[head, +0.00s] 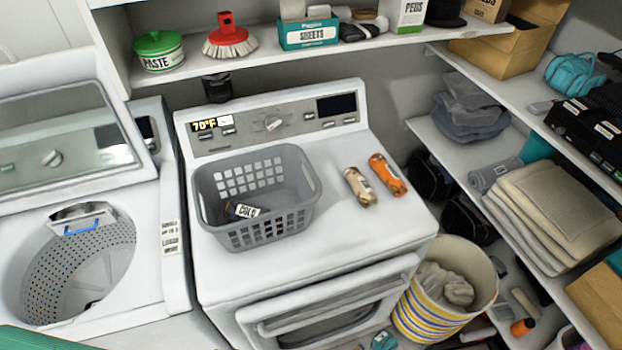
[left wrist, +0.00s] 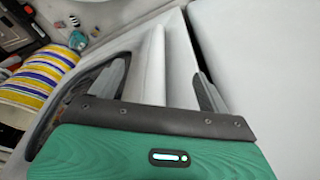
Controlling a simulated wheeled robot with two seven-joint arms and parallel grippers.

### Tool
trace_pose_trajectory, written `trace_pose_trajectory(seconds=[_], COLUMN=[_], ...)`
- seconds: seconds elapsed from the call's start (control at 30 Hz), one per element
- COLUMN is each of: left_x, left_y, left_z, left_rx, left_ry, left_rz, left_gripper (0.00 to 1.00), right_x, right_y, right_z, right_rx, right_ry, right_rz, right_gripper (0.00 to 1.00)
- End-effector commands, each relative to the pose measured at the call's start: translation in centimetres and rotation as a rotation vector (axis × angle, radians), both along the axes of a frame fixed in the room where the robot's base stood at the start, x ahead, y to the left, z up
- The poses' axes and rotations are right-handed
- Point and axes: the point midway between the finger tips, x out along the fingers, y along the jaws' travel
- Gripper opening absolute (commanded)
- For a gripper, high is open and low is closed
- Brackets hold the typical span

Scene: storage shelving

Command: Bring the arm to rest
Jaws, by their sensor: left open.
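I cannot tell whether a finger touches the panel. In the head view the gripper itself is not seen; only a green edge, probably my arm, shows at the bottom left corner. My right gripper is in neither view.
A dryer (head: 365,225) bears a grey basket (head: 300,215) holding a dark can, and two more cans (head: 388,175). An open washer (head: 175,225) stands left. A striped bin (head: 425,315) stands on the right, also in the left wrist view (left wrist: 50,65). Loaded shelves (head: 455,140) border the right.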

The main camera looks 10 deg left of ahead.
Motion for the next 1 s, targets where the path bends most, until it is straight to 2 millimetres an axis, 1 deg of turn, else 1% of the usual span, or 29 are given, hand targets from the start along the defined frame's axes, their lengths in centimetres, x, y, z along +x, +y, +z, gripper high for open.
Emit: trace_pose_trajectory(seconds=[0.03,0.07,0.1,0.17,0.2,0.27,0.3,0.4,0.5,0.6,0.7,0.8,1.0], left_x=[-1.2,-1.9,-2.8,-4.3,-5.5,-7.2,-8.4,-11.6,-14.5,-16.7,-18.0,-18.6,-18.6], left_y=[0.2,0.3,0.4,0.6,0.8,1.1,1.4,1.9,2.5,3.0,3.2,3.4,3.4], left_z=[-3.2,-4.7,-6.6,-9.3,-11.0,-13.5,-15.0,-18.3,-20.7,-22.2,-23.0,-23.2,-23.2], left_rx=[0.002,0.003,0.003,0.004,0.005,0.007,0.008,0.01,0.013,0.014,0.015,0.016,0.016], left_ry=[0.015,0.021,0.028,0.037,0.045,0.056,0.062,0.078,0.09,0.099,0.102,0.104,0.104], left_rz=[-0.002,-0.003,-0.005,-0.007,-0.009,-0.011,-0.013,-0.016,-0.019,-0.022,-0.024,-0.025,-0.025], left_gripper=[0.79,0.79,0.79,0.79,0.79,0.79,0.79,0.79,0.79,0.79,0.79,0.79,0.79], right_x=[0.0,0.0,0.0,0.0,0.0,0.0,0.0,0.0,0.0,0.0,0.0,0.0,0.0], right_y=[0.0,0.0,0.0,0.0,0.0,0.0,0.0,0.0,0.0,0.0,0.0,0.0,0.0], right_z=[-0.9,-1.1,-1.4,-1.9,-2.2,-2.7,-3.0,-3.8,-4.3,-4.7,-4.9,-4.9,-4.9], right_rx=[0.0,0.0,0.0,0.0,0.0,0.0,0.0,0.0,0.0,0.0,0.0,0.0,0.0], right_ry=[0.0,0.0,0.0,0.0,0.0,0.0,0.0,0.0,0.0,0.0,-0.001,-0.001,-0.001], right_rz=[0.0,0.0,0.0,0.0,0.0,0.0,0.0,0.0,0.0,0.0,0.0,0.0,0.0], right_gripper=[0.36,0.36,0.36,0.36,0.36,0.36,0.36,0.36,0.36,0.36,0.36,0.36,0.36])
